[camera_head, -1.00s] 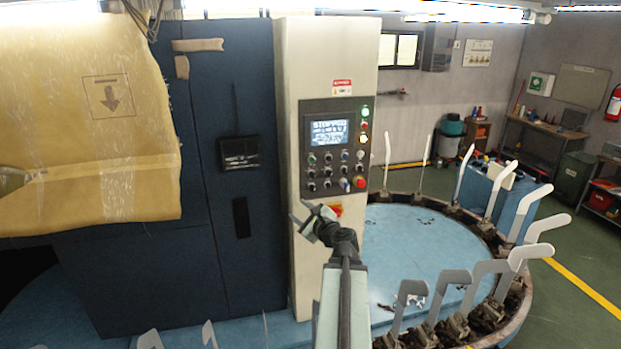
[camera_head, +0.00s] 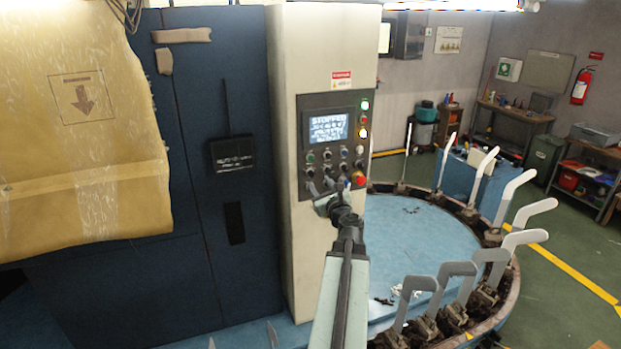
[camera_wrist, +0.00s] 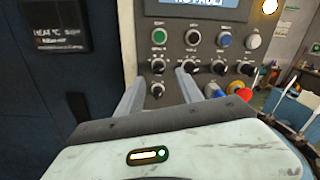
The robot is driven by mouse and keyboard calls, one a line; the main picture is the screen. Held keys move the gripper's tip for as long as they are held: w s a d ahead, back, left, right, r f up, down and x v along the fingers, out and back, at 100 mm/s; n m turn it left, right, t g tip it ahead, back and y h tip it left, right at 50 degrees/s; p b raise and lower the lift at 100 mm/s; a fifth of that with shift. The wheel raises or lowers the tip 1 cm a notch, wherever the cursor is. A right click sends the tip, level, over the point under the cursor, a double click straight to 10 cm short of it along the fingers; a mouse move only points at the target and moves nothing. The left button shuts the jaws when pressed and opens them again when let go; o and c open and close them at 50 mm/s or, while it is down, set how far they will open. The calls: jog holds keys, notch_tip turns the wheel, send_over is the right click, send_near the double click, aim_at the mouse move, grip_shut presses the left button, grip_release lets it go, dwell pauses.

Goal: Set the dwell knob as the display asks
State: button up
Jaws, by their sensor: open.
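The control panel (camera_head: 312,103) is on the cream column, with a lit display (camera_head: 328,127). The display's top line reads STOPPED; its lower lines are too blurred to read. In the wrist view, black knobs with pale markers (camera_wrist: 158,67) stand in a row under coloured buttons, and another knob (camera_wrist: 157,90) sits lower left. Their labels are too small to read, so I cannot tell which is the dwell knob. My gripper (camera_head: 322,190) is open and empty at the panel's lower edge. In the wrist view, the gripper's fingers (camera_wrist: 160,76) point at the panel's lower-left knobs.
A red button (camera_wrist: 241,93) and a blue button (camera_wrist: 213,89) sit right of my fingers. A dark cabinet (camera_head: 215,265) with a small black display (camera_head: 232,153) stands left of the column. A ring of upright pale forms (camera_head: 455,275) surrounds the blue platform at right.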

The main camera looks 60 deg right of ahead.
aim_at(313, 176)
jog(key=x, duration=0.6)
jog(key=shift+w, duration=0.15)
jog(key=shift+a, duration=0.1)
jog(key=shift+c, duration=0.2)
